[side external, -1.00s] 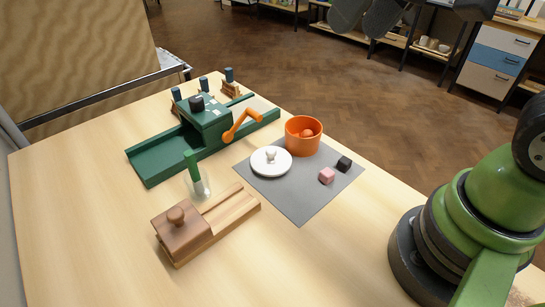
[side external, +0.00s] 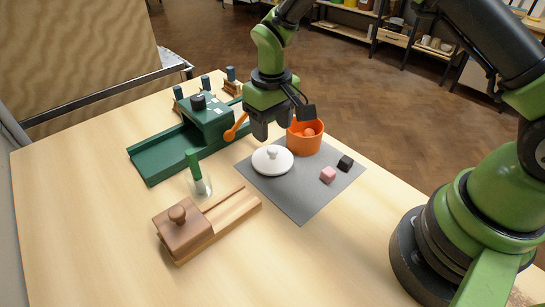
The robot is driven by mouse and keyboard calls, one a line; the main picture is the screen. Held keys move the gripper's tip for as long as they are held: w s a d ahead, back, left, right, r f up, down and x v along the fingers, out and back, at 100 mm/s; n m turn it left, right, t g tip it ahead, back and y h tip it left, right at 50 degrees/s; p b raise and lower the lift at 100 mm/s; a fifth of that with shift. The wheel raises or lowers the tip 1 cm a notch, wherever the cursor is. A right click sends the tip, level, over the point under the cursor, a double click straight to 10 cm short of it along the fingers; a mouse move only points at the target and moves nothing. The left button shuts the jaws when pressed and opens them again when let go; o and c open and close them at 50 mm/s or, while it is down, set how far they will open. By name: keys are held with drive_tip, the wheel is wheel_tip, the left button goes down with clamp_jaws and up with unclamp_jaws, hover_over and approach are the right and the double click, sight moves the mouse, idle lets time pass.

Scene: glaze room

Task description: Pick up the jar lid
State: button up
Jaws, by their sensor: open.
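The jar lid (side external: 272,160) is a white disc with a round white knob on top. It lies flat on a grey mat (side external: 302,208), knob up. My gripper (side external: 275,135) is open and points down above the lid's far side, just above the knob in the picture. I see a gap between the fingers and nothing in them. Whether the fingertips reach the knob's height cannot be told. An orange jar (side external: 305,142) stands right of the lid on the mat, partly behind my gripper, with a round orange thing inside.
A green machine with an orange crank (side external: 236,127) stands left of my gripper. A glass with a green stick (side external: 198,180) and a wooden slide box (side external: 185,229) stand left. The front table is clear.

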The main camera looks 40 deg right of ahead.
sight(272, 149)
wheel_tip(272, 149, down, 7)
drive_tip(key=shift+s+r, duration=0.1)
drive_tip(key=shift+r, duration=0.05)
drive_tip(key=c, duration=1)
